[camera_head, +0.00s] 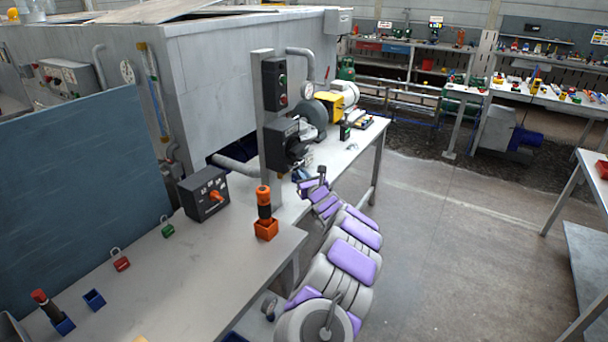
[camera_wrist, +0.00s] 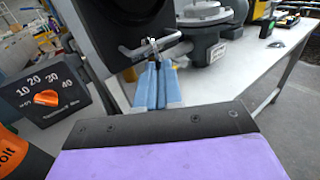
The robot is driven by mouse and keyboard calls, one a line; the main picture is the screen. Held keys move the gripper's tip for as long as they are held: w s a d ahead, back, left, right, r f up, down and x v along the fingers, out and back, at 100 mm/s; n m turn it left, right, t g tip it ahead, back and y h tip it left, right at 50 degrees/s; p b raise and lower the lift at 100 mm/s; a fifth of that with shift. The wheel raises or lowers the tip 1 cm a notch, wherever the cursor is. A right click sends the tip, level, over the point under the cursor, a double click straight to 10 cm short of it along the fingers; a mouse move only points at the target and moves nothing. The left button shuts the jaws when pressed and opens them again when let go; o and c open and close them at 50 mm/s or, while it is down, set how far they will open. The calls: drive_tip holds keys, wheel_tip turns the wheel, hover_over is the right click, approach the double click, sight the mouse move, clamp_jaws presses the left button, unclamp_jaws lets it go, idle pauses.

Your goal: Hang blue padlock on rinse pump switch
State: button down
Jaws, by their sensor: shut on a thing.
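A black switch box (camera_head: 283,146) with a dark round front is fixed to the grey post, below a second box with buttons. My gripper (camera_head: 306,181) is just below and in front of it, shut on what looks like the blue padlock (camera_head: 299,174), of which only a small blue patch shows. In the wrist view, light-blue narrow shapes (camera_wrist: 158,86) stand upright under a thin silver bar by the dark switch housing (camera_wrist: 115,30). I cannot clearly part fingers from padlock there, nor tell whether the shackle is through the switch.
A dial box with an orange knob (camera_head: 207,194) and an orange holder with a tool (camera_head: 265,228) stand on the near bench. A red padlock (camera_head: 121,264) and a green padlock (camera_head: 168,231) lie left. A yellow-and-grey machine (camera_head: 338,100) stands behind.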

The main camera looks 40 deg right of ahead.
drive_tip(key=c, duration=1.2)
unclamp_jaws()
drive_tip(key=shift+r, duration=0.15)
drive_tip(key=shift+s+d, duration=0.1)
drive_tip(key=shift+s, duration=0.05)
drive_tip(key=s+a+p, duration=0.1)
drive_tip(key=s, duration=0.4)
drive_tip(key=s+a+p, duration=0.1)
drive_tip(key=s+p, duration=0.1)
drive_tip(key=s, duration=0.4)
drive_tip(key=s+a+p, duration=0.1)
drive_tip(key=s, duration=0.4)
drive_tip(key=shift+s+a, duration=0.25)
drive_tip(key=shift+s, duration=0.15)
